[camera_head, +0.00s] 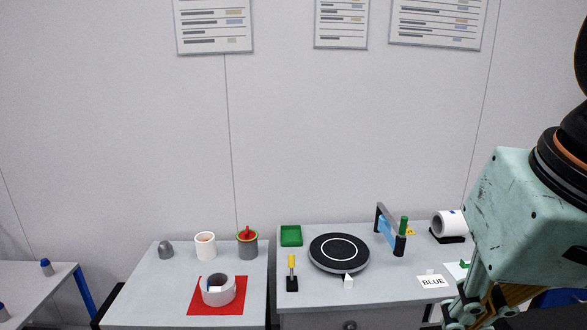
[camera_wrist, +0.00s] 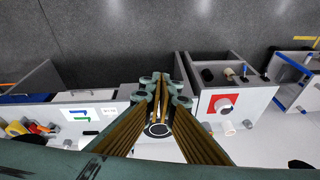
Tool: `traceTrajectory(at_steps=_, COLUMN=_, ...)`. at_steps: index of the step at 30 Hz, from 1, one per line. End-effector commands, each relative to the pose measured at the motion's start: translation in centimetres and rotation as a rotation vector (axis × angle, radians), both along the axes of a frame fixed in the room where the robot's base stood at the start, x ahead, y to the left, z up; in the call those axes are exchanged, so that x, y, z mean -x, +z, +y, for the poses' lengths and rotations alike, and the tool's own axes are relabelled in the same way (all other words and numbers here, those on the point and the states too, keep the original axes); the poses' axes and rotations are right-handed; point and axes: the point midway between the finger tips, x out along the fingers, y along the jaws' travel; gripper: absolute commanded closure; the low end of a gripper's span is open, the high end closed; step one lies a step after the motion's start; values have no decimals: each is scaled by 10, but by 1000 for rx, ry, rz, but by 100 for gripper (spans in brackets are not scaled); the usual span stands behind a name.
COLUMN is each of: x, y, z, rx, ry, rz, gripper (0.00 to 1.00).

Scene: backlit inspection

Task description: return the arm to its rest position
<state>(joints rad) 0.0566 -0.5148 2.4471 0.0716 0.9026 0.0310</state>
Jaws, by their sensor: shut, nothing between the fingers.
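My gripper (camera_head: 462,315) hangs at the lower right of the head view, pointing down, in front of the right part of the bench (camera_head: 310,290). It is teal, and its lower end is partly cut off by the frame edge. In the wrist view my gripper (camera_wrist: 160,85) has its long brown-edged fingers converging, shut with nothing between them. The black turntable with a white ring (camera_head: 338,252) stands left of the gripper and apart from it.
A white card reading BLUE (camera_head: 433,282) lies close left of the gripper. A white roll (camera_head: 447,223) and a blue-and-grey gate (camera_head: 388,228) stand behind. A tape roll (camera_head: 219,291) sits on a red mat (camera_head: 203,309) on the left table.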

Motion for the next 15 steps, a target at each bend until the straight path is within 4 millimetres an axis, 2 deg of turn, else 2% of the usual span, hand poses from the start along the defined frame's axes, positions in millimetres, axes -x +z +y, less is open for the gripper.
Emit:
traceTrajectory(at_steps=6, x=25, y=-5, z=-1, rx=55, ry=78, rz=-25, gripper=100)
traceTrajectory(at_steps=15, x=35, y=-8, z=-3, rx=80, ry=112, rz=-35, gripper=100)
